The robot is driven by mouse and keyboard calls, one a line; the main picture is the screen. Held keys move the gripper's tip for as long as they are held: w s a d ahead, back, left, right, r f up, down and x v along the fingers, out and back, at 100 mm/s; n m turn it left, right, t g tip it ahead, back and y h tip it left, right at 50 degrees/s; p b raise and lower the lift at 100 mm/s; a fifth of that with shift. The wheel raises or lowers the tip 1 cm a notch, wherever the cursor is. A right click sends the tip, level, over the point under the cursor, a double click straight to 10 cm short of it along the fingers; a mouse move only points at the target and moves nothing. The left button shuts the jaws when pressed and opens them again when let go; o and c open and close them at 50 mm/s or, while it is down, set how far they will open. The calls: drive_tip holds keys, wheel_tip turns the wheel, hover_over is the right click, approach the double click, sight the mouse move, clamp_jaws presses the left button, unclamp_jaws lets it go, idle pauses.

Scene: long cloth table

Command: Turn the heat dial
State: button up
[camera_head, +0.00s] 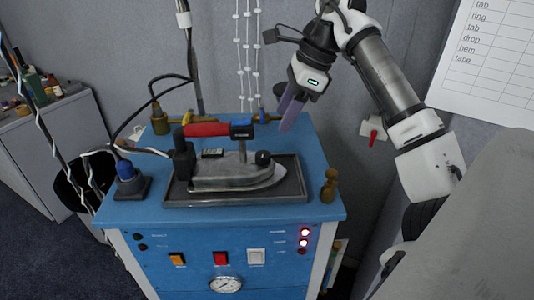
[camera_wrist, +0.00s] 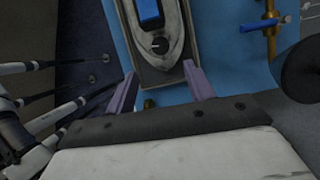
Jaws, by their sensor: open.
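An iron (camera_head: 235,172) with a red and blue handle rests flat, its nose to the right. A round black dial (camera_head: 263,158) sits on top near the nose. The wrist view shows this dial (camera_wrist: 160,45) on the grey iron body (camera_wrist: 173,30), just beyond my fingertips. My gripper (camera_head: 290,110) is above the back right of the blue station, up and behind the iron. In the wrist view my gripper (camera_wrist: 160,72) has its two purple fingers apart with nothing between them. The dial's markings are too small to read.
The iron lies in a dark tray (camera_head: 297,184) on a blue cabinet (camera_head: 320,206). A brass fitting (camera_head: 329,186) stands at the right corner, and brass pipework (camera_head: 265,118) runs along the back.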

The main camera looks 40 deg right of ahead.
sight(264, 154)
drive_tip(key=b+x, duration=0.6)
drive_tip(key=x, duration=0.4)
drive_tip(key=shift+f+b, duration=0.1)
drive_tip(key=shift+b, duration=0.3)
drive_tip(key=shift+c, duration=0.3)
drive_tip(key=c, duration=0.9)
